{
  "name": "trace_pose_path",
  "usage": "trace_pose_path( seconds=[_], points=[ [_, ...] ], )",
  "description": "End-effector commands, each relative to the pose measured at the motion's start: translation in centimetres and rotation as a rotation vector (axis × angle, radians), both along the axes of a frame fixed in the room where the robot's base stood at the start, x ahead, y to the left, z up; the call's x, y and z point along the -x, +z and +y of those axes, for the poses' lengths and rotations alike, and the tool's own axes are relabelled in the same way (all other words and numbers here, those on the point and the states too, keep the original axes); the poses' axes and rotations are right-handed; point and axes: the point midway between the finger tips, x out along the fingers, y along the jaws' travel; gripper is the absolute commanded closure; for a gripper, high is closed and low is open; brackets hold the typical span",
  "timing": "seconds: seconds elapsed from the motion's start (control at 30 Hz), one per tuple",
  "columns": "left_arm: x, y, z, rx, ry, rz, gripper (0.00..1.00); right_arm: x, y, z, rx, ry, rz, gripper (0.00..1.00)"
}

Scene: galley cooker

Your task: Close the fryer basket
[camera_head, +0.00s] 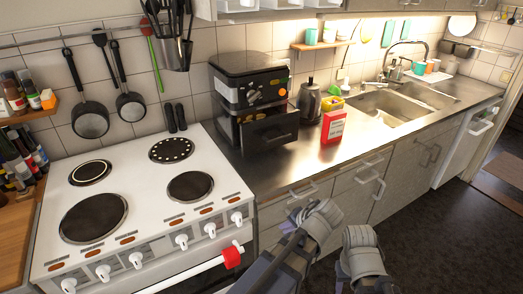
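The black air fryer (240,82) stands on the steel counter beside the stove, against the tiled wall. Its fryer basket (270,132) is a dark drawer at the lower front. It sticks out toward me, so it is open. My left gripper (297,216) is low in front of the counter's drawers, below and apart from the basket. Its fingers are small and partly hidden by my wrist, so I cannot tell their opening. My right gripper (343,272) is lower and farther right, over the floor, mostly hidden by its wrist. Neither touches the fryer.
A red box (332,126) stands on the counter right of the basket, with a dark grinder-like item (309,101) behind it. The white stove (150,200) is at left, with a red item (231,257) on its front rail. Counter drawer handles (303,191) project near my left gripper.

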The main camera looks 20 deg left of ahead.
Motion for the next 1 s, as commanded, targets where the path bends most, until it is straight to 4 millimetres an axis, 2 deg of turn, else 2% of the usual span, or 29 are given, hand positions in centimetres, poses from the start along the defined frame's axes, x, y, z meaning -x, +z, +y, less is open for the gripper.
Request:
trace_pose_path(
  seconds=[0.03,0.07,0.2,0.4,0.63,0.87,1.0],
  points=[
    [-2.7,-0.3,1.7,-0.092,-0.010,-0.056,0.97,0.0,-1.8,0.0,0.000,0.000,0.000,0.50],
    [-4.0,0.2,2.7,-0.151,-0.021,-0.093,1.00,0.0,-2.3,0.0,0.000,0.000,0.000,0.50],
    [-9.1,3.6,6.4,-0.422,-0.081,-0.229,1.00,0.0,-4.4,0.0,0.000,0.000,0.000,0.50],
    [-13.5,7.8,8.4,-0.700,-0.166,-0.333,1.00,0.0,-6.2,0.0,0.000,0.001,0.000,0.50],
    [-15.7,10.4,8.7,-0.865,-0.225,-0.378,1.00,0.0,-7.1,0.0,0.000,0.001,0.000,0.50],
    [-16.0,10.8,8.9,-0.884,-0.232,-0.381,1.00,0.0,-7.1,0.0,0.000,0.001,0.000,0.50],
    [-17.0,10.8,10.1,-0.883,-0.229,-0.381,1.00,0.0,-7.1,0.0,0.000,0.001,0.000,0.50]
  ],
)
